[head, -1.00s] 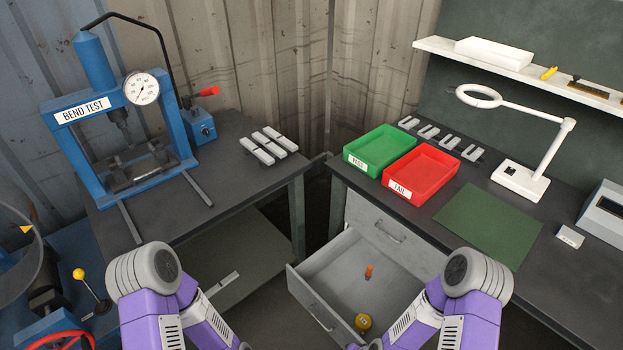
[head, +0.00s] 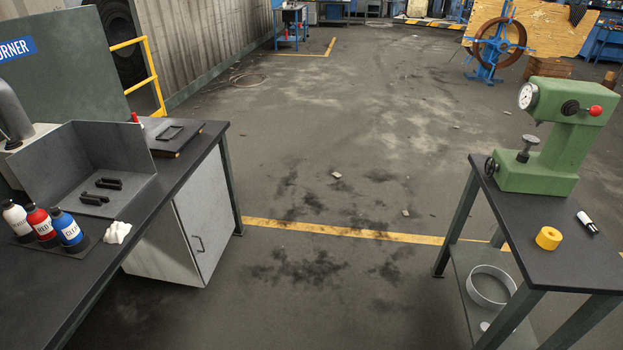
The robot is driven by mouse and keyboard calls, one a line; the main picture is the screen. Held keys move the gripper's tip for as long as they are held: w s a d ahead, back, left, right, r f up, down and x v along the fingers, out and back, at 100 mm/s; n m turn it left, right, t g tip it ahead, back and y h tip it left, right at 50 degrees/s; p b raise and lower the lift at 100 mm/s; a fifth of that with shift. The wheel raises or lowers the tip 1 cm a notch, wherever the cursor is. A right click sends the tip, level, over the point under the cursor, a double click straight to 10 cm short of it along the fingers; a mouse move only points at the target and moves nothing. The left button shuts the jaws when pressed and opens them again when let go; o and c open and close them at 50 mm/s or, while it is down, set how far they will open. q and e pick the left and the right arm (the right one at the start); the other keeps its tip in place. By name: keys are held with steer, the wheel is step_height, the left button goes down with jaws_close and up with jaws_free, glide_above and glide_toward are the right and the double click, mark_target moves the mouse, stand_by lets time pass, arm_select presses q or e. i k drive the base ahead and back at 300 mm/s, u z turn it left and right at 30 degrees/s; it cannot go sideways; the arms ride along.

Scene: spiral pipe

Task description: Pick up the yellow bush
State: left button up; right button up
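A yellow bush (head: 548,238), a short ring-like cylinder, sits on the dark top of the small table (head: 575,272) at the right of the head view. It stands in front of a green hardness-tester-like machine and left of a small black and white marker. Neither of my grippers shows in the head view now, and neither arm is in the picture.
A green machine (head: 548,145) stands on the same small table. A white ring (head: 490,287) lies on its lower shelf. At left is a dark bench (head: 48,290) with bottles (head: 68,230), a grey tray and a cabinet (head: 190,225). The floor (head: 325,280) between is mostly open.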

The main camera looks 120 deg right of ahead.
mark_target(548, 239)
steer(key=z, duration=4.2)
steer(key=i, duration=3.45)
steer(key=z, duration=0.65)
